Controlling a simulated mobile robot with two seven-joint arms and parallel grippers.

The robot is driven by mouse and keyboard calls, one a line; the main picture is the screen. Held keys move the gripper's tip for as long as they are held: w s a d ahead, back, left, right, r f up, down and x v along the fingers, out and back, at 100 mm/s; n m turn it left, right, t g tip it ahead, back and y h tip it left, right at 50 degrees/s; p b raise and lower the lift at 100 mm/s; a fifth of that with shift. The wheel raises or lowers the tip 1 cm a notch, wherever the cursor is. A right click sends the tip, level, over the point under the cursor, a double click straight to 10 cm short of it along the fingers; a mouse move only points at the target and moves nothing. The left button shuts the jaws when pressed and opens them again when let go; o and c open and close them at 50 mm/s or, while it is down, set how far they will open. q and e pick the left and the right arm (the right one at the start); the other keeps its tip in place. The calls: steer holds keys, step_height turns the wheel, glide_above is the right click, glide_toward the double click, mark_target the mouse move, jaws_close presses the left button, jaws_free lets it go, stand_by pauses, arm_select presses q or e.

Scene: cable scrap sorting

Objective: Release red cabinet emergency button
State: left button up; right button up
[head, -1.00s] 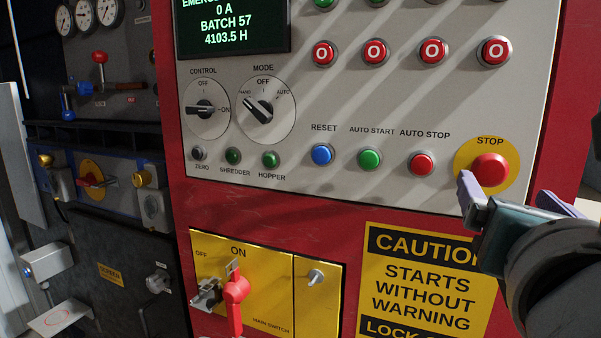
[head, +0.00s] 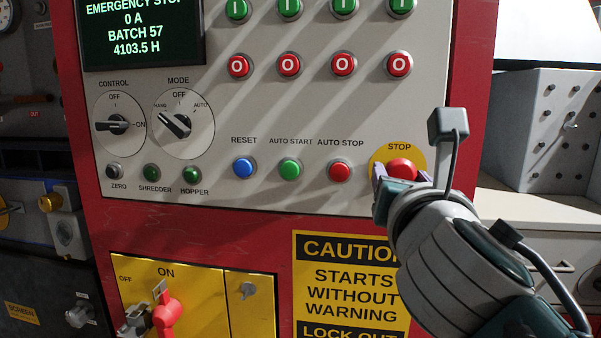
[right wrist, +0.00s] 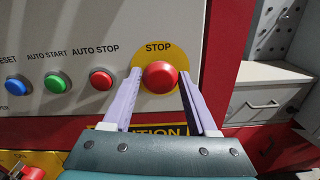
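The red mushroom stop button (head: 402,168) sits on a yellow round plate (head: 385,156) under the word STOP, at the lower right of the grey panel on the red cabinet. It also shows in the right wrist view (right wrist: 160,75). My right gripper (head: 402,176) is in front of it, with its lilac fingers spread to either side of the button. In the right wrist view the fingers (right wrist: 162,100) are apart and the button shows between their tips; I cannot tell whether they touch it. The display (head: 140,32) reads EMERGENCY STOP, 0 A. My left gripper is not in view.
Blue reset (head: 244,168), green auto start (head: 290,169) and red auto stop (head: 340,171) buttons sit left of the stop button. Below are a yellow main switch panel (head: 200,300) with a red handle and a caution sign (head: 350,280). A grey drawer unit (head: 545,235) stands to the right.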

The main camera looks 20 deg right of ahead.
jaws_close()
